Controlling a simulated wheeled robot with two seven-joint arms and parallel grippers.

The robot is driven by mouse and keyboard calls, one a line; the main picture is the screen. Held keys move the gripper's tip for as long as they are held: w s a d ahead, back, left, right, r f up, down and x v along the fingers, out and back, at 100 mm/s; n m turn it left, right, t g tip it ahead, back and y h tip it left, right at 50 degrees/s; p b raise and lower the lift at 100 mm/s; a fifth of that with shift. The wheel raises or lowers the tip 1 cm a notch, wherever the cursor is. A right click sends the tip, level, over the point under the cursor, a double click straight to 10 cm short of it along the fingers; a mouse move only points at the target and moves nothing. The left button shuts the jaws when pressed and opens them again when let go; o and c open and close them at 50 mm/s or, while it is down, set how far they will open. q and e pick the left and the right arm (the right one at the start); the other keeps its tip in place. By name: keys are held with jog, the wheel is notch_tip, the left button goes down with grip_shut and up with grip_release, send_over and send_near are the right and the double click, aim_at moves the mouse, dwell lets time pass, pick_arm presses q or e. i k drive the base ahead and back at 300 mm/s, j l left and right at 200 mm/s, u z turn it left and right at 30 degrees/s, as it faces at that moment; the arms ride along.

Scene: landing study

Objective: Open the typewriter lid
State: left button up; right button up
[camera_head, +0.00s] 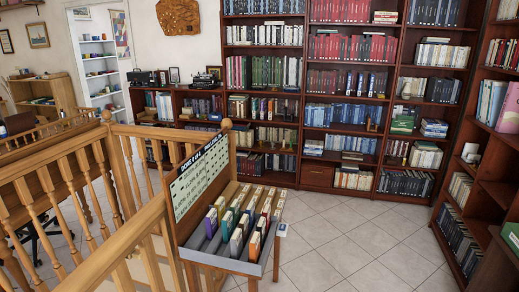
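Two dark, machine-like objects stand on top of the low bookcase along the back wall. One is a black boxy object (141,78) at the left end. The other is a low dark object (206,80) farther right that looks like a typewriter. Both are small and far off, so I cannot tell which has a lid or whether any lid is open or shut. Neither of my grippers shows in the head view.
A wooden banister (127,242) crosses the left foreground. A stand holding several books (242,262) is in front of me at the centre. Tall bookcases (338,110) line the back and right. Tiled floor (365,235) is clear at the right centre.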

aim_at(197, 80)
jog(key=i+l+z, duration=0.8)
jog(key=i, duration=0.15)
jog(key=i+z, duration=0.4)
jog(key=i+u, duration=0.2)
jog(key=i, duration=0.4)
jog(key=i+u, duration=0.25)
jog(key=i, duration=0.35)
jog(key=i+l+u, duration=0.2)
jog(key=i, duration=0.4)
jog(key=i+u, duration=0.1)
jog(key=i, duration=0.75)
jog(key=i+u, duration=0.15)
jog(key=i, duration=0.7)
jog(key=i+j+u, duration=0.2)
jog(key=i+u, duration=0.6)
jog(key=i+l+u, duration=0.1)
jog(key=i+u, duration=0.25)
jog(key=i, duration=0.2)
jog(key=i+l+u, duration=0.25)
jog(key=i+u, duration=0.15)
jog(key=i+l+u, duration=0.1)
jog(key=i+u, duration=0.3)
jog(key=i, duration=0.45)
jog(key=i+j+u, duration=0.15)
jog(key=u, duration=0.25)
jog(key=i+u, duration=0.4)
jog(key=i, duration=3.35)
